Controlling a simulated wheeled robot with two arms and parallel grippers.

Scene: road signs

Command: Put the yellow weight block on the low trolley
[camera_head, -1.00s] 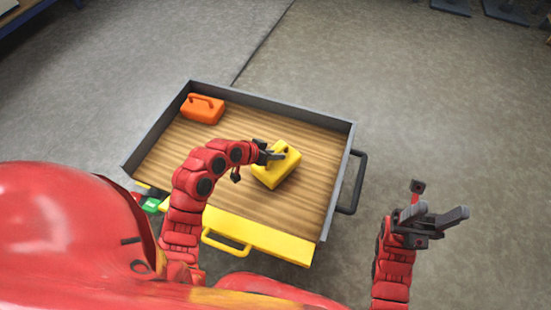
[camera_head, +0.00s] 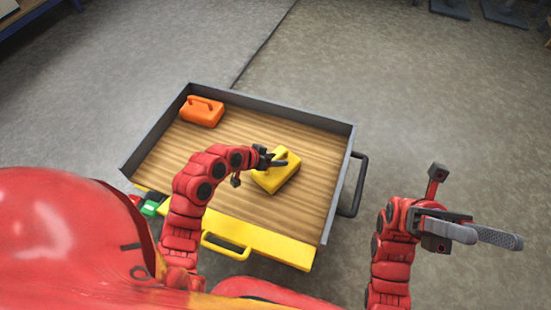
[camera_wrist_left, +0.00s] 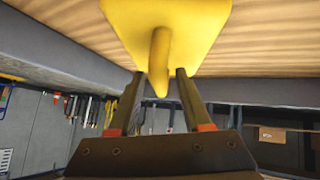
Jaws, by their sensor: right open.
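The yellow weight block (camera_head: 277,174) lies on the wooden floor of a grey-rimmed tray (camera_head: 290,108), right of its middle. I cannot tell whether this tray is the low trolley. My left gripper (camera_head: 275,159) is at the block's upper left edge. In the left wrist view the block (camera_wrist_left: 195,20) is at the top, with its handle between the fingers of my left gripper (camera_wrist_left: 161,73). These fingers are apart, with gaps beside the handle. My right gripper (camera_head: 496,238) is open and empty, over the floor right of the tray.
An orange block with a handle (camera_head: 202,111) stands in the tray's far left corner. A dark handle (camera_head: 355,185) juts from the tray's right side and a yellow handle (camera_head: 226,248) from its front.

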